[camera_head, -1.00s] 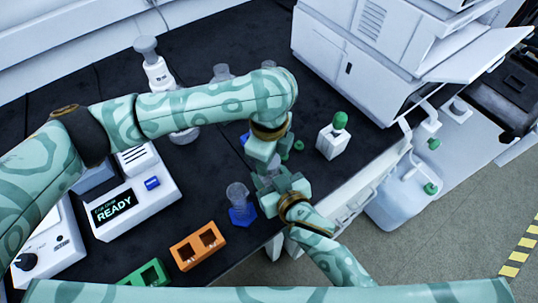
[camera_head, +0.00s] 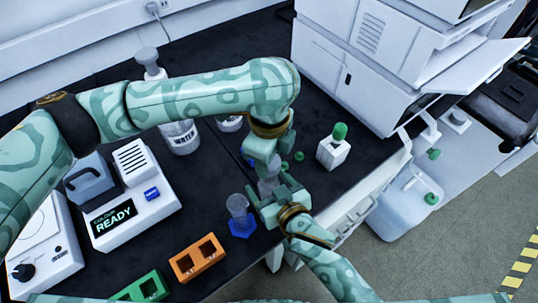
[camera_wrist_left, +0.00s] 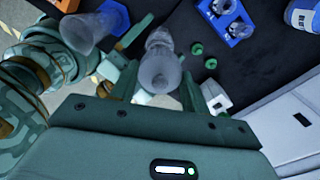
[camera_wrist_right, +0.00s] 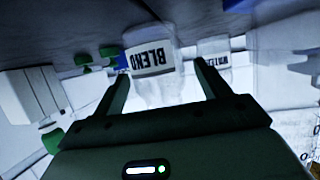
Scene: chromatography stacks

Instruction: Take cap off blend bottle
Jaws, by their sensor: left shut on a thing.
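The blend bottle (camera_wrist_right: 150,58) is clear glass with a white BLEND label, inverted in the right wrist view. My right gripper (camera_head: 268,205) is open, its fingers on either side of the bottle; a gap shows along one finger. My left gripper (camera_head: 266,172) points down from above and is shut on the bottle's translucent cap (camera_wrist_left: 157,75); the cap's outline is hard to separate from the glass behind it. In the head view the two grippers hide most of the bottle.
Green caps (camera_wrist_left: 195,48) lie beside the bottle. A white bottle with a green top (camera_head: 333,150) stands to the right. A clear vessel in a blue holder (camera_head: 241,225), an orange rack (camera_head: 198,258) and a READY device (camera_head: 130,205) are to the left. The bench edge is close.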

